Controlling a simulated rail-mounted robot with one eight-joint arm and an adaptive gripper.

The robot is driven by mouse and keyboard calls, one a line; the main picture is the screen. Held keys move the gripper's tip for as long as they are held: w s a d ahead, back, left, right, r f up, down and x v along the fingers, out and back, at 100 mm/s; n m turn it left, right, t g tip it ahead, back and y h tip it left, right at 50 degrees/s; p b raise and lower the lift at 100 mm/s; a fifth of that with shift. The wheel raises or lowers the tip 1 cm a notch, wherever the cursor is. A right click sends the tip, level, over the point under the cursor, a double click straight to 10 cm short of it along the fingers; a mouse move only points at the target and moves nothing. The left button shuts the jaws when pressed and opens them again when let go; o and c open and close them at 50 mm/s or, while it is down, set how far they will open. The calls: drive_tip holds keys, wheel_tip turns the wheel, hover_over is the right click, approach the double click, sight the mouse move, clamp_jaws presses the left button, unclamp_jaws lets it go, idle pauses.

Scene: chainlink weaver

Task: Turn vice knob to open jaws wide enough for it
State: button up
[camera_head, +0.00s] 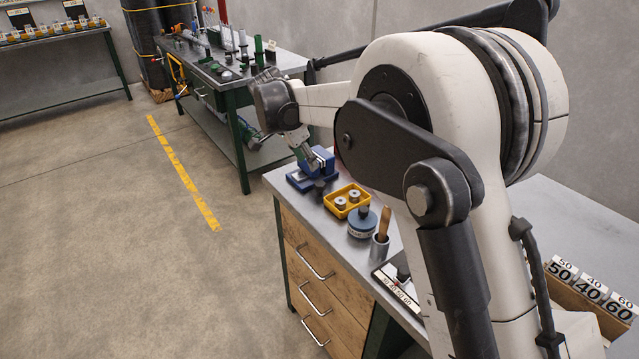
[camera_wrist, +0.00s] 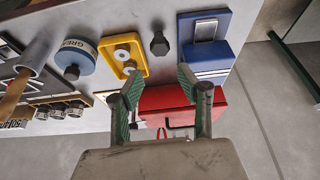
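The blue vice (camera_head: 318,166) stands at the far end of the wooden-drawer bench. In the wrist view, the blue vice (camera_wrist: 207,55) shows a metal plate on top and a pale jaw strip. A dark hex-headed piece (camera_wrist: 160,44) stands to its left; I cannot tell whether this is the vice knob. My gripper (camera_wrist: 158,84) is open, its green-padded fingers apart with nothing gripped between them. In the head view, my gripper (camera_head: 307,157) is beside the vice, and my wrist partly hides that area.
A yellow tray (camera_head: 337,210) with metal rings, a blue grease tin (camera_head: 362,231) and a cup with a wooden handle (camera_head: 380,248) stand nearby. A red block (camera_wrist: 165,98) lies beyond the fingers in the wrist view. Number blocks (camera_head: 590,288) are at right.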

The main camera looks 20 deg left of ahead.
sight(319, 184)
drive_tip(key=x, duration=1.1)
drive_tip(key=shift+w+d+f, duration=0.15)
drive_tip(key=shift+f, duration=0.05)
drive_tip(key=shift+c, duration=0.2)
drive_tip(key=c, duration=0.8)
drive_tip(key=shift+n, duration=0.4)
